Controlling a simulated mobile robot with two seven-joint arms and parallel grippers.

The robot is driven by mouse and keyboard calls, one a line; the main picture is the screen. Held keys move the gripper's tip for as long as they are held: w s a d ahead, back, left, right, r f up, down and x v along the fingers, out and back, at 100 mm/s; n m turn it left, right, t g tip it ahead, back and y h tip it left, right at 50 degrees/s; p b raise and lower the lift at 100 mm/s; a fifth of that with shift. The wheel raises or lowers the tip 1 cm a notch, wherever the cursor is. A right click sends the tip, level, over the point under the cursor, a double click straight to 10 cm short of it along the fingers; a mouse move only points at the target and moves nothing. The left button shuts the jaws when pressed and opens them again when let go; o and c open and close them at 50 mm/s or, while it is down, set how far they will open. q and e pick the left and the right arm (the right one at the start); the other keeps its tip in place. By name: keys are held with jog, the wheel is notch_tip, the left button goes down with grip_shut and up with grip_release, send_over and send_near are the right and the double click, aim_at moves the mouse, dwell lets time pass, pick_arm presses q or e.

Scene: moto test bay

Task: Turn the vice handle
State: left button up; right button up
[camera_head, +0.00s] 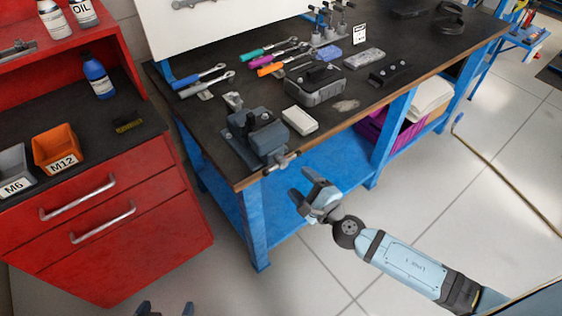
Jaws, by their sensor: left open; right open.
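A dark grey vice (262,136) is mounted at the near left corner of the black-topped workbench (225,155). Its handle (283,162), a light metal bar with knobbed ends, sticks out over the front edge. My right gripper (299,186) is open and empty, in front of the bench, just below and to the right of the handle and apart from it. My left gripper (165,310) shows only its fingertips at the bottom edge, open, well away from the vice. Nothing is seen between its fingers.
A red cabinet (95,220) with an orange M12 bin (57,148) and grey M6 bin (14,170) stands left. The front floor is clear.

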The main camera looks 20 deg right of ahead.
aim_at(284, 166)
jog(key=x, duration=0.8)
jog(key=shift+w+a+p, duration=0.1)
jog(key=shift+p, duration=0.2)
